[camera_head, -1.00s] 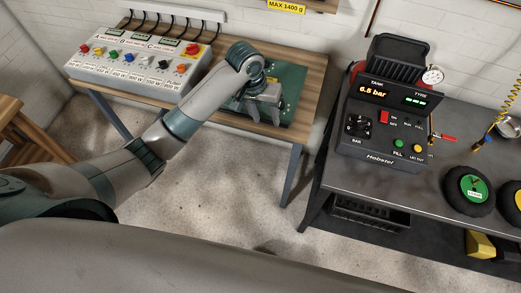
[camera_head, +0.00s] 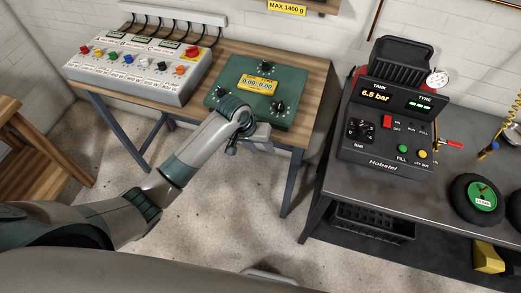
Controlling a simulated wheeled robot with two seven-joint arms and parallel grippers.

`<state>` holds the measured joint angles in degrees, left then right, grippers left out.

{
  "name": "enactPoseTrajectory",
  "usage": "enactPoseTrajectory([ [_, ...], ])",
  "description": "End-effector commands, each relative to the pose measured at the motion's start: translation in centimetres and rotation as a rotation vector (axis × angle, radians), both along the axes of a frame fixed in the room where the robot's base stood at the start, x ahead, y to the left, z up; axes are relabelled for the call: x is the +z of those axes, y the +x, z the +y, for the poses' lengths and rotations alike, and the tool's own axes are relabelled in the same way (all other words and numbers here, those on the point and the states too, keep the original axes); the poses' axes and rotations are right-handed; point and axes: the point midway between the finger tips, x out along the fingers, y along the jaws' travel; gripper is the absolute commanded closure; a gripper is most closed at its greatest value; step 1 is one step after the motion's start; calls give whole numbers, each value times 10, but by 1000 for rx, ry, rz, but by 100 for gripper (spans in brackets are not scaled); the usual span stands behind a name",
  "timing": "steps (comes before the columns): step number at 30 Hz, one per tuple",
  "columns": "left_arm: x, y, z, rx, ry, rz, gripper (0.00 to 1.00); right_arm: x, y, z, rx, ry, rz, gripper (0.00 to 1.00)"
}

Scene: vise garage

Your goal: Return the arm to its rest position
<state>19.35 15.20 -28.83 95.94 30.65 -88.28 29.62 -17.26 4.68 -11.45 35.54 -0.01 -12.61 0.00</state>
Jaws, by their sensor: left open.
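My left gripper (camera_head: 256,143) is open and seems empty. It hangs at the front edge of the wooden table, just in front of the green panel, and its fingertips are partly hidden by its own wrist. My left arm (camera_head: 184,157) comes in from the left and bends over the floor. My right gripper does not show.
The wooden table (camera_head: 310,75) also bears a grey box (camera_head: 135,75) with coloured buttons. To the right, a dark metal bench (camera_head: 415,183) holds a compressor unit (camera_head: 384,125) reading 6.5 bar and a small wheel (camera_head: 462,200). A wooden stool (camera_head: 25,150) stands left. Bare floor (camera_head: 220,215) lies between.

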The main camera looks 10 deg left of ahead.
Motion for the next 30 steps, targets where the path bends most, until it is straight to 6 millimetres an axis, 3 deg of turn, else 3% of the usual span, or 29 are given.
enactPoseTrajectory([
  [21, -7, 0, 1, 3, -2, -1, 59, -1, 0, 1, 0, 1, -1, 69],
  [26, -41, -5, 7, 23, 1, 2, 59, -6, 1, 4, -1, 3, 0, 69],
  [30, -99, -15, 20, 55, 10, 2, 59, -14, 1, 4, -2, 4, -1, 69],
])
